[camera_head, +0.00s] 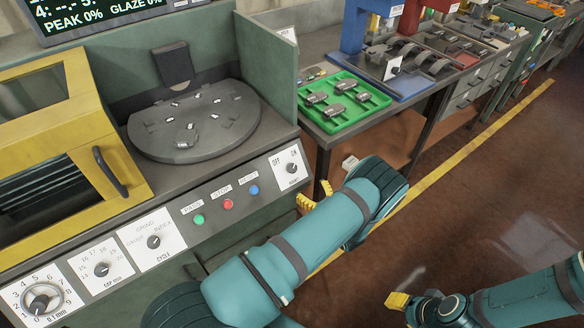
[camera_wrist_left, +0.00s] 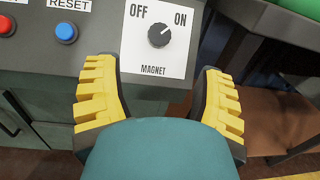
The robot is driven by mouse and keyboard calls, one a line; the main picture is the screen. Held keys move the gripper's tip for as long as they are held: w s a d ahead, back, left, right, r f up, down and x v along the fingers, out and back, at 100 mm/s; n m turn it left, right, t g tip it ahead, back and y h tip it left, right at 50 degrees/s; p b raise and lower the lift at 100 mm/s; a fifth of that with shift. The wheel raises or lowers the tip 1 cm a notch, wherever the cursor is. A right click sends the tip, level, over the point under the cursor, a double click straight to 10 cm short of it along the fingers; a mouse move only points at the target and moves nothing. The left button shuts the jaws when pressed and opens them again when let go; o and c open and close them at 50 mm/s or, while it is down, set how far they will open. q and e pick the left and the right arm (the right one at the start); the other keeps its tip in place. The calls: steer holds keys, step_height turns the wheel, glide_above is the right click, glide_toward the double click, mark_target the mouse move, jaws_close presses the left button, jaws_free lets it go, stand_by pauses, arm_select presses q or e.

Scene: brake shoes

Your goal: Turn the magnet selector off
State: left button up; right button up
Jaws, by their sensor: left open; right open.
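The magnet selector (camera_head: 292,167) is a dark round knob on a white plate at the right end of the machine's front panel. In the left wrist view the knob (camera_wrist_left: 160,36) sits between the words OFF and ON, and its white mark points up and right toward ON. My left gripper (camera_head: 315,195) is open, in front of the panel just below and right of the selector. In the left wrist view its yellow ridged fingers (camera_wrist_left: 155,75) are spread either side of the plate's lower part, with nothing between them. My right gripper (camera_head: 398,299) is open at the lower right, far from the panel.
Green, red and blue buttons (camera_head: 227,204) lie left of the selector, with more dials (camera_head: 153,241) further left. A round grey table (camera_head: 194,120) sits above the panel. A bench with a green tray (camera_head: 345,120) of parts stands to the right. The floor at right is open.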

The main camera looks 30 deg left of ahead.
mark_target(293, 169)
arm_select(q)
steer(key=x, duration=1.2)
steer(key=shift+o, duration=0.2)
steer(key=c, duration=1.2)
